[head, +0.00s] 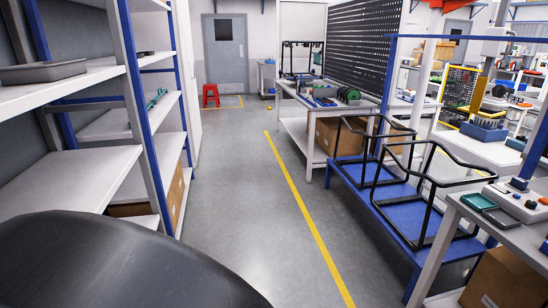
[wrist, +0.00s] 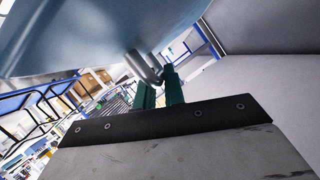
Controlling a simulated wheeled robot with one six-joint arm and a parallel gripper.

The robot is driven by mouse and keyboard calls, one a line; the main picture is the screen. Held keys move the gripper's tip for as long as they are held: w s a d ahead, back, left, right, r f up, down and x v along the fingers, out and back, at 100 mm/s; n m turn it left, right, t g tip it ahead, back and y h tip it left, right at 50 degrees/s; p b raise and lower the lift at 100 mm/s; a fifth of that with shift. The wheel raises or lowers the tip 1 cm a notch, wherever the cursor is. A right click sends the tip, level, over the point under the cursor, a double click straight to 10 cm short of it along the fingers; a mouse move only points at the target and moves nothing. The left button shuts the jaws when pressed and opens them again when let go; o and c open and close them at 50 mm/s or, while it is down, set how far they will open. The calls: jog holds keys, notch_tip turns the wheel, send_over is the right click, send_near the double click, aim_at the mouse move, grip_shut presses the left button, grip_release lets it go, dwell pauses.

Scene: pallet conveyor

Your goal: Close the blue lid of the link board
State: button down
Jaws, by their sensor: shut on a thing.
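In the wrist view, my gripper (wrist: 159,80) has its two green fingers at a grey hooked piece (wrist: 140,65) and is shut on it. The piece sits at the lower edge of a large smooth pale-blue surface (wrist: 90,30) that fills the top left. This surface may be the blue lid, but I see too little of it to be sure, and its hinge and far edges are out of frame. I cannot make out the link board in either view. My gripper does not show in the head view.
A blue-framed shelf rack (head: 140,120) stands at the left with a grey tray (head: 42,72) on it. A blue bench (head: 400,205) with black frames and a work table (head: 530,235) stand at the right. The grey floor with a yellow line (head: 300,200) is clear between them.

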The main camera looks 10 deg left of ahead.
jog(key=shift+d+f, duration=0.2)
jog(key=shift+f, duration=0.3)
jog(key=c, duration=1.8)
grip_release()
jog(key=shift+o, duration=0.2)
jog(key=shift+r, duration=0.1)
jog(key=shift+r, duration=0.1)
